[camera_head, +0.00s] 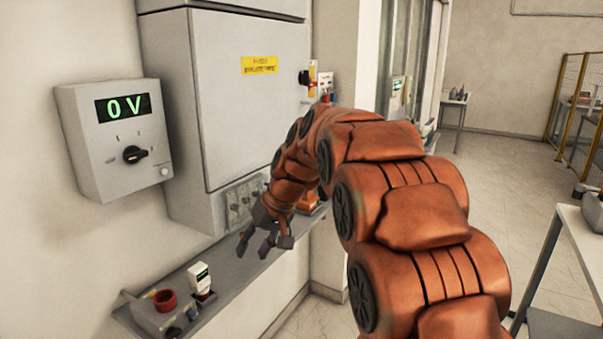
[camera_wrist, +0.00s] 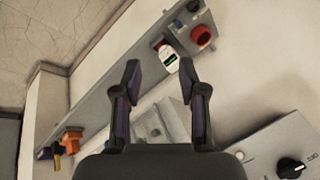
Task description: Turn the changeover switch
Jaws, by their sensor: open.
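The changeover switch is most likely the black rotary knob (camera_head: 135,154) on the grey wall box (camera_head: 87,150) whose green display reads "0 V". Its pointer lies roughly horizontal, toward the right. The knob also shows at the lower right corner of the wrist view (camera_wrist: 291,168). My gripper (camera_head: 257,245) is open and empty, right of and below the box, above the shelf. In the wrist view its two fingers (camera_wrist: 160,78) stand apart with nothing between them; the knob lies outside them to the right.
A large grey cabinet (camera_head: 250,100) with a yellow label stands right of the box. A narrow shelf (camera_head: 240,275) runs below, holding a box with a red ring (camera_head: 164,300) and a white-and-black device (camera_head: 199,278). A table (camera_head: 575,240) stands at the right. Space before the box looks clear.

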